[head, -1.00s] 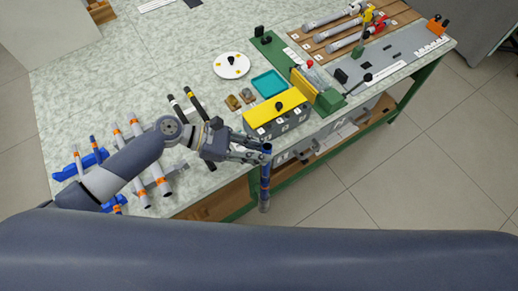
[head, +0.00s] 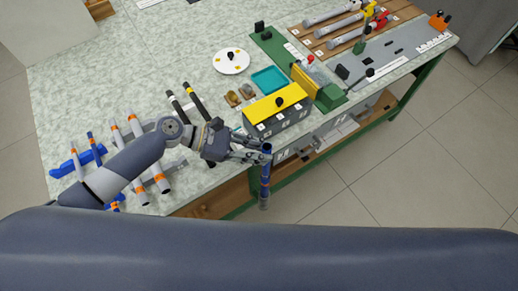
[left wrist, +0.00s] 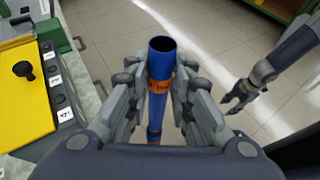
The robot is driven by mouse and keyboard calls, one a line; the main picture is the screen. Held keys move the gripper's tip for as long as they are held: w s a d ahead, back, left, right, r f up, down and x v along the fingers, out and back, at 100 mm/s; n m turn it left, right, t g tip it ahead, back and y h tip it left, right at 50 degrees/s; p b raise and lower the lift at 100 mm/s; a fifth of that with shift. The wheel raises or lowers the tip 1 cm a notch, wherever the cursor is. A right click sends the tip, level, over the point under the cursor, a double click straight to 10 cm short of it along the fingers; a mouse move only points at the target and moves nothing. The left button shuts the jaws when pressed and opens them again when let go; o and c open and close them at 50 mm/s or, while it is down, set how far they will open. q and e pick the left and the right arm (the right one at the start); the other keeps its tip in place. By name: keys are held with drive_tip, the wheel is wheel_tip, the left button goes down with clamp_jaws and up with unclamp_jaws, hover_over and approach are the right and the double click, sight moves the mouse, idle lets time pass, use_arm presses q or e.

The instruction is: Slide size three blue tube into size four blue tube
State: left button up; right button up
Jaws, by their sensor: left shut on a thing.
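A blue tube (head: 265,176) with orange bands hangs upright just off the table's front edge in the head view. My left gripper (head: 262,154) is shut on it near its top. In the left wrist view the same tube (left wrist: 161,64) shows its open upper mouth and an orange band with dark marking I cannot read. The gripper's fingers (left wrist: 160,90) press on both its sides. My right gripper (left wrist: 239,98) shows at the right of the left wrist view, apart from the tube, with its fingers apart and empty. I cannot tell which size the held tube is.
Several orange-banded tubes (head: 136,127) lie on blue supports at the table's left, partly behind my left arm. A grey box with a yellow top (head: 277,108) stands near the front edge. A teal tray (head: 270,80) and white disc (head: 231,61) lie behind it. Floor beyond the edge is clear.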

use_arm(q)
drive_tip(key=shift+f+b, duration=0.75)
drive_tip(key=shift+f, duration=0.45)
drive_tip(key=o, duration=0.9)
drive_tip(key=shift+a, duration=0.1)
drive_tip(key=v, duration=1.2)
